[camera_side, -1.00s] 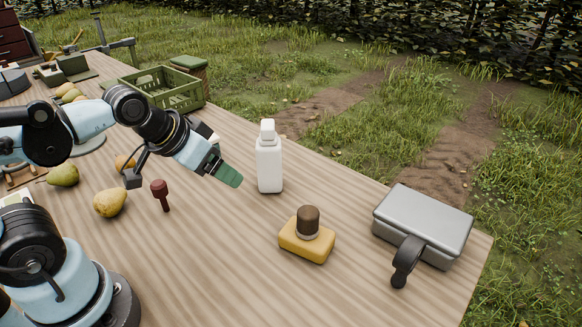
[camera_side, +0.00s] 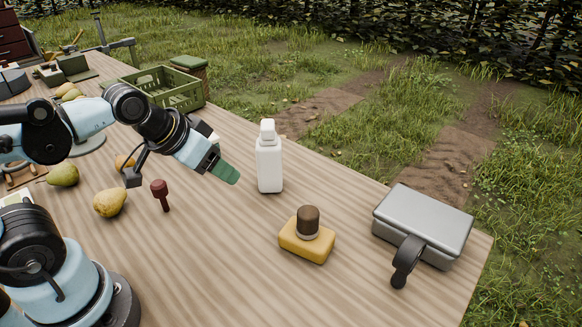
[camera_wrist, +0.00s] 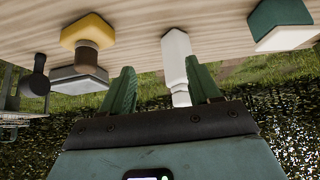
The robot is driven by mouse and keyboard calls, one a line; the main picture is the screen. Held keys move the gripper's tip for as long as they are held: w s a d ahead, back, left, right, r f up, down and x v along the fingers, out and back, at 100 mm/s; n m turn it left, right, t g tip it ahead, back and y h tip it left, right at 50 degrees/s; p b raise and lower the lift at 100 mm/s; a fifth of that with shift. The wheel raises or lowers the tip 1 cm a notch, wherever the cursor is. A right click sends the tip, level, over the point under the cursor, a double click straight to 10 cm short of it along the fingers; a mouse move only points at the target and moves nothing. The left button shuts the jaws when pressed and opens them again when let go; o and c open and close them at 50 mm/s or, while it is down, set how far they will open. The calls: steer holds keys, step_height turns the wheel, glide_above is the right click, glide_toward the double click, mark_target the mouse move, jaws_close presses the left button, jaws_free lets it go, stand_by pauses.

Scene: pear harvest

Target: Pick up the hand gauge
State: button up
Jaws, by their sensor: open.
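A black tool with a rounded head and a narrower end (camera_side: 406,262), which looks most like the hand gauge, stands or leans at the front of a grey case near the table's right end. It also shows at the left of the wrist view (camera_wrist: 38,76). My gripper (camera_side: 226,173) is above the table, left of the white bottle and well away from the black tool. In the wrist view its green fingers (camera_wrist: 162,88) are apart, with nothing held between them.
The grey case (camera_side: 424,217), a yellow block with a brown knob (camera_side: 306,244) and the white bottle (camera_side: 269,163) stand on the table. A dark red tool (camera_side: 161,193) and pears (camera_side: 110,203) are at left, a green crate (camera_side: 165,90) behind. The front middle is clear.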

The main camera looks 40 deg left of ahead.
step_height(320, 180, up, 4)
steer(key=n+t, duration=0.6)
steer(key=n, duration=2.9)
glide_above(415, 244)
steer(key=s, duration=0.5)
steer(key=shift+n, duration=0.3)
step_height(415, 244, down, 8)
steer(key=shift+a+r, duration=0.1)
steer(key=shift+a, duration=0.05)
steer(key=shift+f, duration=0.35)
steer(key=shift+w+f, duration=0.15)
steer(key=shift+w, duration=0.1)
steer(key=shift+x, duration=3.45)
steer(key=c, duration=1.1)
steer(key=shift+c, duration=0.2)
